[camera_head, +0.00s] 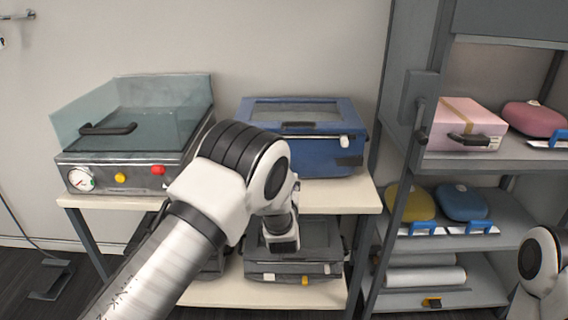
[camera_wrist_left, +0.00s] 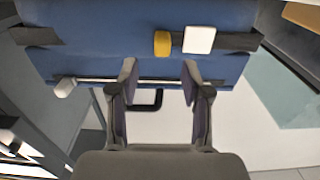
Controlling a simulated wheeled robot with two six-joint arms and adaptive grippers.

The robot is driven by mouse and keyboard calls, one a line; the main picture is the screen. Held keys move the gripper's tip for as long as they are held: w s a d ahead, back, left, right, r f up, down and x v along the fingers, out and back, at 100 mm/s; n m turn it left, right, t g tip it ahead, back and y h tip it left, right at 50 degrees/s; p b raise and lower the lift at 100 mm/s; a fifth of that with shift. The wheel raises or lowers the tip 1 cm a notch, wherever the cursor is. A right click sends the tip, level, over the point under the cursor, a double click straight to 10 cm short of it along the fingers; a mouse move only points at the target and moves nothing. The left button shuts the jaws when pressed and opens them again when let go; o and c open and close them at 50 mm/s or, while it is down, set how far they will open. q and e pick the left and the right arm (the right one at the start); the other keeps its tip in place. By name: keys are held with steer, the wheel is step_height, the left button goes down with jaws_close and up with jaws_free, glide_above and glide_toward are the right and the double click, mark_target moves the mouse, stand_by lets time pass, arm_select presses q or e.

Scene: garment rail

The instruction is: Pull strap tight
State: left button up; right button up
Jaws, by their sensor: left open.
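The blue case (camera_head: 312,150) stands on the upper shelf of the light table, with its lid shut. In the left wrist view the front of the blue case (camera_wrist_left: 130,60) fills the top. A dark strap (camera_wrist_left: 235,41) runs across it, with a yellow tab (camera_wrist_left: 162,43) and a white buckle (camera_wrist_left: 200,40) near the middle. My left gripper (camera_wrist_left: 158,70) is open and empty, its fingertips near the case front, just below the tab and buckle in that view. I cannot tell whether they touch the case. In the head view my left arm hides the case's lower left part and the fingertips.
A machine with a clear cover (camera_head: 130,130) stands left of the case. A grey case (camera_head: 312,268) lies on the lower shelf. A grey rack (camera_head: 470,160) with pouches and a pink box (camera_head: 465,120) stands close on the right. Part of my right arm shows at lower right.

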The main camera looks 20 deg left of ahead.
arm_select(q)
steer(key=x, duration=0.6)
steer(key=shift+w+a+f, duration=0.15)
steer(key=shift+w+a, duration=0.1)
steer(key=shift+s+d+r, duration=0.1)
steer(key=shift+s+r, duration=0.1)
steer(key=shift+f, duration=0.1)
jaws_close()
steer(key=shift+w, duration=0.1)
